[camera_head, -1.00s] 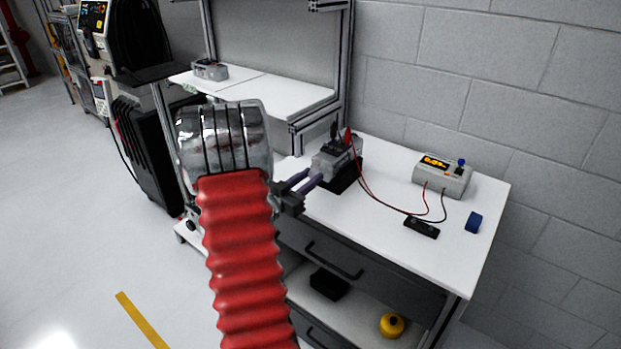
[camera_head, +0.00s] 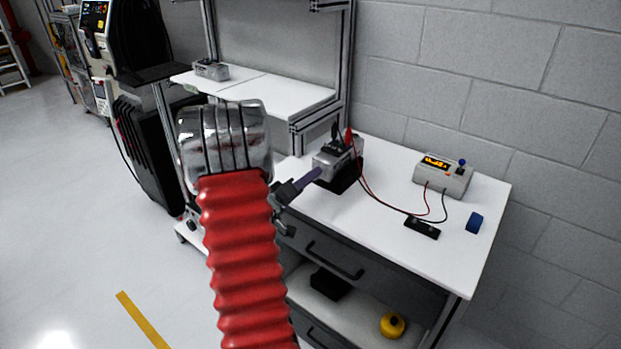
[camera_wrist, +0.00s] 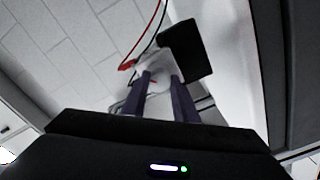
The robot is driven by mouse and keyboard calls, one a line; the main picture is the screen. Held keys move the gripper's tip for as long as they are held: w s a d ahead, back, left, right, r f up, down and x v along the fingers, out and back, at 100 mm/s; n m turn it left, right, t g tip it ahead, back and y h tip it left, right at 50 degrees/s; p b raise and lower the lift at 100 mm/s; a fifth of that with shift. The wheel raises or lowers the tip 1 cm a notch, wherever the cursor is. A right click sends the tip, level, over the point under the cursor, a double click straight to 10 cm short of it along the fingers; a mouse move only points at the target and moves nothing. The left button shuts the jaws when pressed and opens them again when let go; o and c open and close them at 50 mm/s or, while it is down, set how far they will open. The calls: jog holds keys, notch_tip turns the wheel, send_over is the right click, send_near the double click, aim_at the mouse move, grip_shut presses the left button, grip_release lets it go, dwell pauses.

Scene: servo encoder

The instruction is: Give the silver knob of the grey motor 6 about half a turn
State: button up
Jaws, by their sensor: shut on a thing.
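The grey motor 6 (camera_head: 330,162) sits on a black block (camera_head: 346,182) on the white bench, with a red and a black clip on top. My gripper (camera_head: 317,173) reaches its near face from the left, its purple fingers shut at the motor's shaft end. In the wrist view the two fingers (camera_wrist: 161,76) close around the pale motor end. The silver knob is hidden between the fingertips, so its angle cannot be seen.
A grey meter (camera_head: 443,176) with an orange display stands at the right, wired by red and black leads. A black bar (camera_head: 422,228) and a blue object (camera_head: 474,223) lie near it. An aluminium post (camera_head: 346,70) rises behind the motor.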

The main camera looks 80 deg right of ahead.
jog(key=n, duration=0.4)
jog(key=shift+w+f, duration=0.1)
jog(key=shift+w, duration=0.1)
dwell(0.4)
jog(key=o, duration=1.1)
jog(key=shift+s, duration=0.1)
jog(key=shift+c, duration=0.2)
jog(key=shift+a, duration=0.1)
jog(key=v, duration=1.3)
jog(key=shift+w+a, duration=0.2)
